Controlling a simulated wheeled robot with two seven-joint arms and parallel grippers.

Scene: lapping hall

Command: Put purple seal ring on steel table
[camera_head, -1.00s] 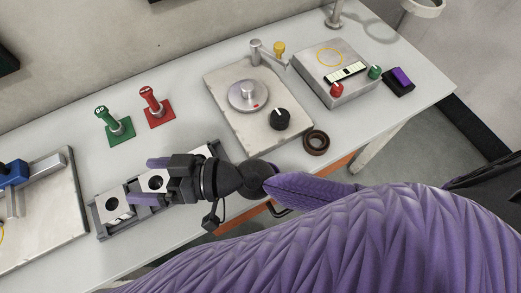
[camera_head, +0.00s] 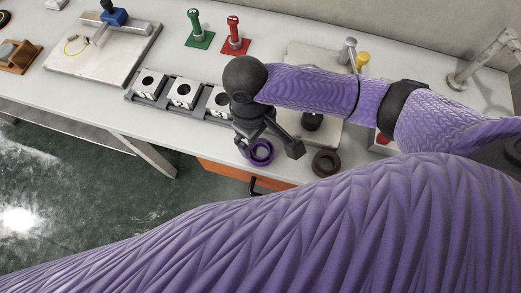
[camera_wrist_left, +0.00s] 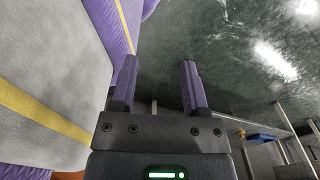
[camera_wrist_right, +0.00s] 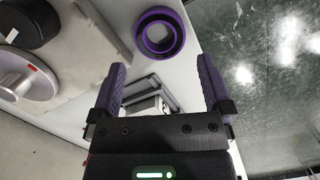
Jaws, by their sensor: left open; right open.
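The purple seal ring (camera_head: 261,152) lies near the front edge of the light grey table (camera_head: 182,131), left of a brown ring. It also shows in the right wrist view (camera_wrist_right: 160,37), past the fingertips. My right gripper (camera_wrist_right: 163,66) is open and empty, with the ring ahead of the gap between its fingers and not between them. In the head view the right gripper (camera_head: 268,143) partly covers the ring's surroundings. My left gripper (camera_wrist_left: 158,72) is open and empty in the left wrist view, with dark floor beyond it; the head view does not show it.
A brown ring (camera_head: 326,162) lies to the right. A rack of white numbered blocks (camera_head: 183,93) stands left of the right gripper. Green (camera_head: 198,37) and red (camera_head: 236,42) handled stamps stand behind. My arm partly covers a plate with a black knob (camera_head: 312,120).

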